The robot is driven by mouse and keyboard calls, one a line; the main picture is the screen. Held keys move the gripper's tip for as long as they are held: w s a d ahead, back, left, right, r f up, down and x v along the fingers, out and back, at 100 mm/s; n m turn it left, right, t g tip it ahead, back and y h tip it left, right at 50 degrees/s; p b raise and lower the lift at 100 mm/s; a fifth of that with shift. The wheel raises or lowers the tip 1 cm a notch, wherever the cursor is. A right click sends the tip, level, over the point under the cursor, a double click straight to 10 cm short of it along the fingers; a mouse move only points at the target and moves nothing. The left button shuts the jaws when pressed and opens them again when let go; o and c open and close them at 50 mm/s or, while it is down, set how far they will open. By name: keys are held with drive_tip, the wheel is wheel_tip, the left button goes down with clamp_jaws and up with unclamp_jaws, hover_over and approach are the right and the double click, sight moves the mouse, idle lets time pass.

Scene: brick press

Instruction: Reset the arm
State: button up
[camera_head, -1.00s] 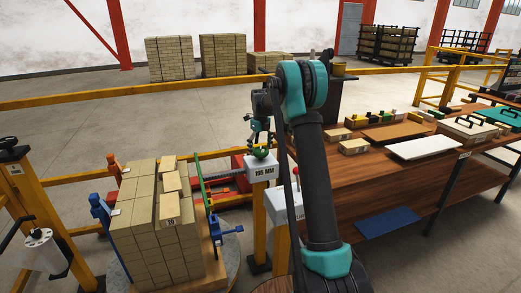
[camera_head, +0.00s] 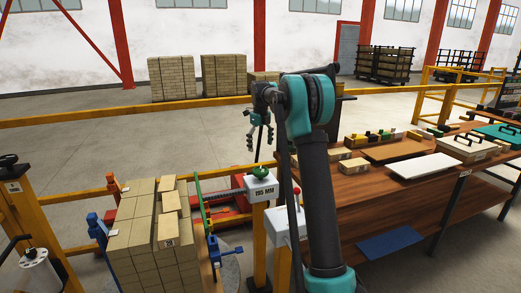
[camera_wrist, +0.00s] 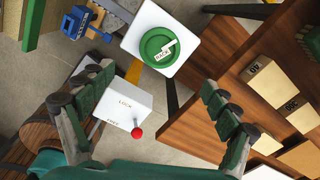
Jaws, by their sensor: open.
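My gripper (camera_head: 257,133) is open and empty in the head view. It hangs above and apart from the white box with the green knob (camera_head: 260,173) and the "195 MM" label. In the wrist view my gripper (camera_wrist: 158,105) shows its two fingers spread wide, with nothing between them. There the green round knob (camera_wrist: 163,53) lies beyond the fingertips, and a white box with a red-tipped lever (camera_wrist: 122,108) shows between the fingers. My arm rises in the middle of the head view and hides part of the bench edge and of the lever box.
A stack of bricks (camera_head: 150,250) stands at the left beside red and blue press parts. A wooden bench (camera_head: 365,195) with blocks and trays fills the right. A yellow rail (camera_head: 120,117) runs behind. The floor beyond it is mostly clear.

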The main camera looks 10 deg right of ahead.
drive_tip(key=s+d+f+n+t, duration=0.1)
drive_tip(key=s+f+n, duration=0.4)
drive_tip(key=s+n, duration=0.4)
drive_tip(key=s+d+f+n+t, duration=0.1)
drive_tip(key=s+f+n, duration=0.5)
drive_tip(key=s, duration=1.5)
drive_tip(key=s+d+f+n+t, duration=0.2)
drive_tip(key=s+f+n, duration=0.3)
drive_tip(key=s+n, duration=0.9)
drive_tip(key=shift+s+f, duration=0.3)
drive_tip(key=shift+s, duration=0.7)
wheel_tip(320, 180, up, 20)
drive_tip(key=n+g+h, duration=0.2)
drive_tip(key=n+h, duration=0.2)
drive_tip(key=n, duration=2.1)
hover_over(260, 169)
drive_tip(key=s+a, duration=0.4)
drive_tip(key=a, duration=0.2)
drive_tip(key=x, duration=1.7)
drive_tip(key=shift+w, duration=0.25)
